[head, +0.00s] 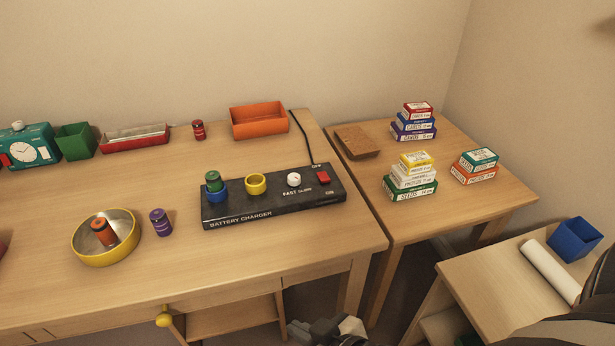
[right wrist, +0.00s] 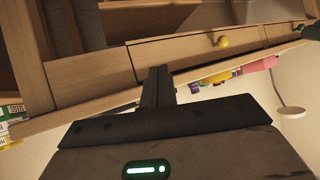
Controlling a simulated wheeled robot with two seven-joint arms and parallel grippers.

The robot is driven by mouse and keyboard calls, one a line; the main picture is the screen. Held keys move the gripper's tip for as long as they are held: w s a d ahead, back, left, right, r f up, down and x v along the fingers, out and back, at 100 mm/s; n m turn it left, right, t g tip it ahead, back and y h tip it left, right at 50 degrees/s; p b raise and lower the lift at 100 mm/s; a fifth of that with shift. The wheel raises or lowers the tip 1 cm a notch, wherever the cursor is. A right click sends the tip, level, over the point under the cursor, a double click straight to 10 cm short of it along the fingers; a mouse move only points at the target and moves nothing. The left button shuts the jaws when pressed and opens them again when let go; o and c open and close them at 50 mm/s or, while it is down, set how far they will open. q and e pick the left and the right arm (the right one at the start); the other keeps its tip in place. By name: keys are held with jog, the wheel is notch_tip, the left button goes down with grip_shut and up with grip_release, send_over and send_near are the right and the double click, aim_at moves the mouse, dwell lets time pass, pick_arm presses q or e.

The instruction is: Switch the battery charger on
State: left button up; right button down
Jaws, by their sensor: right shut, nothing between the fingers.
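The black battery charger (head: 272,211) lies on the desk, with a red switch (head: 323,178) at its right end between the OFF and ON labels. I cannot tell which way the switch is tipped. A white knob (head: 294,180) sits beside the switch. A green battery (head: 213,179) stands in the charger's blue ring, and the yellow ring (head: 256,184) looks empty. My right gripper (head: 327,330) is low at the bottom edge, in front of the desk and below its top. In the right wrist view its fingers (right wrist: 158,87) are shut and empty. My left gripper is not in view.
A yellow dish (head: 83,252) with an orange battery and a purple battery (head: 160,222) are left of the charger. An orange tray (head: 259,121) stands behind it. A side table (head: 480,207) with stacked boxes is to the right. The drawer has a yellow knob (right wrist: 223,41).

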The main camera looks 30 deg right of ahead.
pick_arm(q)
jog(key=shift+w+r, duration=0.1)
pick_arm(e)
jog(key=shift+s+d, duration=0.1)
jog(key=shift+d, duration=0.05)
jog(key=s+d+r+g+h+p, duration=0.3)
jog(key=d+r+g, duration=0.2)
jog(key=d+r, duration=0.1)
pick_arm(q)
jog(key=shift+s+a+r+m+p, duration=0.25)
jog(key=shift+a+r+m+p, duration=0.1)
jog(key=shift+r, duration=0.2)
pick_arm(e)
jog(key=w+d+r+m+t+h, duration=0.2)
jog(key=w+d+r, duration=0.3)
jog(key=w, duration=0.4)
jog(key=w+d+r+m+t+h, duration=0.2)
jog(key=w+d+r+m+t, duration=0.1)
jog(key=w+d+r+t, duration=0.2)
jog(key=w+d, duration=0.2)
jog(key=w, duration=0.2)
jog(key=shift+w+t, duration=0.3)
jog(key=shift+d+f, duration=0.1)
